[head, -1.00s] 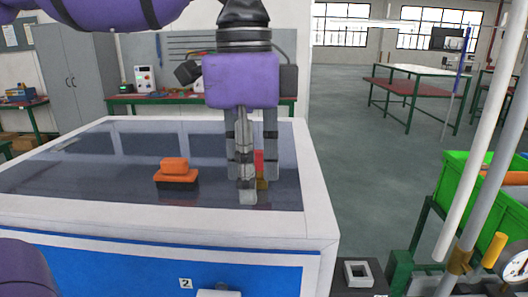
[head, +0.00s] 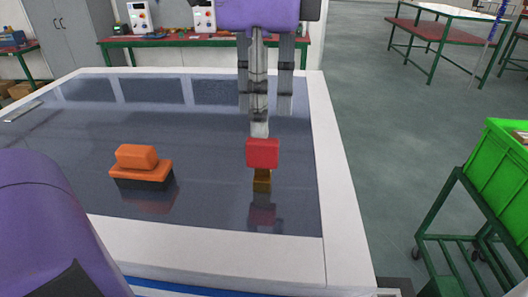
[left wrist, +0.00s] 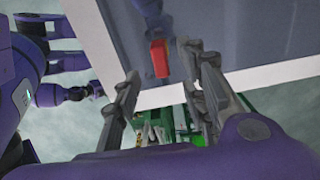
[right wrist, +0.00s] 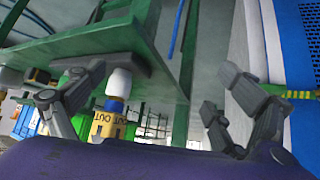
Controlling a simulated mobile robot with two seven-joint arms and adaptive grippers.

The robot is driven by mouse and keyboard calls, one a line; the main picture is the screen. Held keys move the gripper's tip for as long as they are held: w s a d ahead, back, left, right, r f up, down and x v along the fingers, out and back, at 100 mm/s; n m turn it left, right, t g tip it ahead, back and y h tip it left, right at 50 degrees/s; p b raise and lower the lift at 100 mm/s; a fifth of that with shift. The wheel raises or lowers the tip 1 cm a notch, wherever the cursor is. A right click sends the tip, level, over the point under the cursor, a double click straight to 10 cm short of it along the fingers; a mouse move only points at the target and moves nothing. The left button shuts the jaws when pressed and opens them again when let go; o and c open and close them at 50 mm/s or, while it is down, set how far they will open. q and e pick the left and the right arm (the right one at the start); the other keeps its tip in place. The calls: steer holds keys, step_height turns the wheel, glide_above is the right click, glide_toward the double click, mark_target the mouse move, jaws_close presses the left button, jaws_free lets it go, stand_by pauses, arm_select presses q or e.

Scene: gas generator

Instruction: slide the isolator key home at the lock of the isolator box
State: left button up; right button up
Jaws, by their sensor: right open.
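The isolator key, with a red block head (head: 263,153) and a brass-coloured lower part (head: 262,181), stands upright on the dark glossy top (head: 210,205) of a white-edged cabinet. My left gripper (head: 271,115) hangs pointing down at the far side of the key, its tips near the head. In the left wrist view the red head (left wrist: 160,58) shows between its spread fingers; I see no grip on it. My right gripper (right wrist: 130,105) is open and empty in its wrist view. I cannot make out the isolator box's lock.
An orange block on a black base (head: 141,166) stands left of the key. A green crate (head: 497,170) on a green trolley is at the right. A yellow, white-capped post marked OUT (right wrist: 110,110) is near my right gripper. A red-topped workbench (head: 175,40) stands behind.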

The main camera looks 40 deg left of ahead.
mark_target(262, 140)
arm_select(q)
step_height(262, 140, down, 6)
steer(key=shift+a+r, duration=0.1)
steer(key=shift+f, duration=0.4)
steer(key=shift+c, duration=1.3)
steer(key=c, duration=0.6)
jaws_close()
arm_select(e)
steer(key=shift+s+d+f, duration=0.1)
steer(key=shift+s+f, duration=0.05)
steer(key=shift+s, duration=0.25)
